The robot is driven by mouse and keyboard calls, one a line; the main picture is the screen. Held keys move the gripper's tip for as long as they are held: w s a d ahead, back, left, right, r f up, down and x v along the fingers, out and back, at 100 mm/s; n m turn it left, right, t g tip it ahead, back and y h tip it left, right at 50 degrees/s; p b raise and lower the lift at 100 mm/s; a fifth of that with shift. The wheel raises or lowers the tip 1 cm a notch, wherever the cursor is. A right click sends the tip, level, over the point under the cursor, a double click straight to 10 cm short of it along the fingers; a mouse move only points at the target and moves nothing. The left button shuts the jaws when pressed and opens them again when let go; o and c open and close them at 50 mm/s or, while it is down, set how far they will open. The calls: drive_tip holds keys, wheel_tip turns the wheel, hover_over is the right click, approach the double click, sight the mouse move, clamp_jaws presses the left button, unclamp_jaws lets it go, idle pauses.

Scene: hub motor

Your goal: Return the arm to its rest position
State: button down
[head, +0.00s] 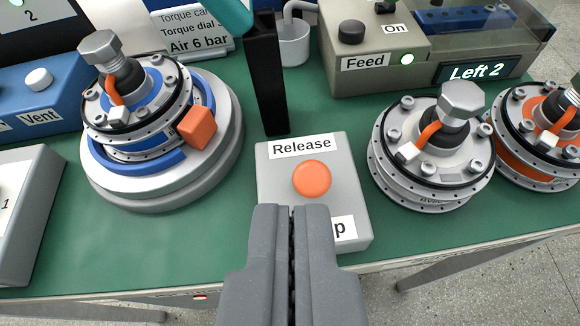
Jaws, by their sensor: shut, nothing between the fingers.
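My gripper (292,212) shows at the bottom centre of the head view. Its two grey fingers are shut with nothing between them. The fingertips appear in front of the grey button box (268,190), which has an orange button (311,179) and a "Release" label (300,147). The fingers hide part of a lower label on that box. I cannot tell whether they touch the box.
A hub motor (140,122) sits in a round fixture (215,165) at left. Two more motors (428,160) (540,135) stand at right. A Feed box (375,75), a cup (295,45) and a black post (266,85) are behind. Green table (215,245) shows free patches.

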drive_tip(key=s+r+n+t+y, duration=0.1)
drive_tip(key=s+r, duration=0.2)
drive_tip(key=r, duration=1.3)
drive_tip(key=s+r+n+t+y, duration=0.1)
drive_tip(key=s+r, duration=0.3)
drive_tip(key=r, duration=1.2)
drive_tip(key=s+d+r+t+h, duration=0.1)
drive_tip(key=s+d+r, duration=0.1)
drive_tip(key=s+r, duration=0.5)
wheel_tip(320, 180, up, 3)
drive_tip(key=shift+s, duration=0.15)
